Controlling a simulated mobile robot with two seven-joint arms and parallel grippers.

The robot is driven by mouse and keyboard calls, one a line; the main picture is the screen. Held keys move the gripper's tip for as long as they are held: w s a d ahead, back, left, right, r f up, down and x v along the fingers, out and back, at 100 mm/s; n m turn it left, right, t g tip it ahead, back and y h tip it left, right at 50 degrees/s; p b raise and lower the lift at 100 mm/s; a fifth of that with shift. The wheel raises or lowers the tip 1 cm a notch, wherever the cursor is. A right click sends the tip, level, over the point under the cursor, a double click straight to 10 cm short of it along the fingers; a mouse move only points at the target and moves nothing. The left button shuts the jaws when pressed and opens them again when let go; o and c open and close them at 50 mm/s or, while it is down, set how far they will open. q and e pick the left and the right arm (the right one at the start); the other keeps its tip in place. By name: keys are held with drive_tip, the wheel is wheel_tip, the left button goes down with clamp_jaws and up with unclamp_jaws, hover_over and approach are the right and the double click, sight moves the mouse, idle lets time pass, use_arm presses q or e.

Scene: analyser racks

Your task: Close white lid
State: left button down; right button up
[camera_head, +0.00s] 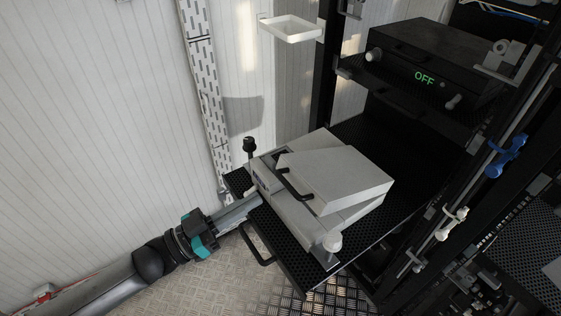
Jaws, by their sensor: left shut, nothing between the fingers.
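The white lid (338,178) is a pale box-like cover with a black handle (293,184) on its front left side. It lies on top of a white analyser base (306,222), and seems slightly tilted over it. My left gripper (252,201) reaches in from the lower left, at the front edge of the base and below the handle. Its fingers are shut with nothing seen between them; their tips are partly hidden against the device, so I cannot tell whether they touch it. My right gripper is not in view.
The device stands on a black perforated pull-out shelf (288,254) with a front handle. A black unit reading OFF (440,65) sits on a shelf above right. Black and white knobs (249,145) flank the device. A white tray (291,28) is on the wall. Floor is free at front left.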

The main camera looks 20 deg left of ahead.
sight(290, 168)
use_arm(q)
drive_tip(key=shift+n+y, duration=0.3)
drive_tip(key=shift+y, duration=0.3)
drive_tip(key=x, duration=0.3)
drive_tip(key=r+p+x, duration=0.1)
drive_tip(key=x, duration=0.3)
drive_tip(key=p+x, duration=0.1)
drive_tip(key=x, duration=0.3)
drive_tip(key=shift+w+a+r, duration=0.1)
drive_tip(key=shift+a+r, duration=0.2)
drive_tip(key=shift+a, duration=0.1)
drive_tip(key=f, duration=0.1)
drive_tip(key=s+f, duration=0.1)
drive_tip(key=a+f+b, duration=0.1)
drive_tip(key=shift+s+f, duration=0.2)
drive_tip(key=shift+f, duration=0.05)
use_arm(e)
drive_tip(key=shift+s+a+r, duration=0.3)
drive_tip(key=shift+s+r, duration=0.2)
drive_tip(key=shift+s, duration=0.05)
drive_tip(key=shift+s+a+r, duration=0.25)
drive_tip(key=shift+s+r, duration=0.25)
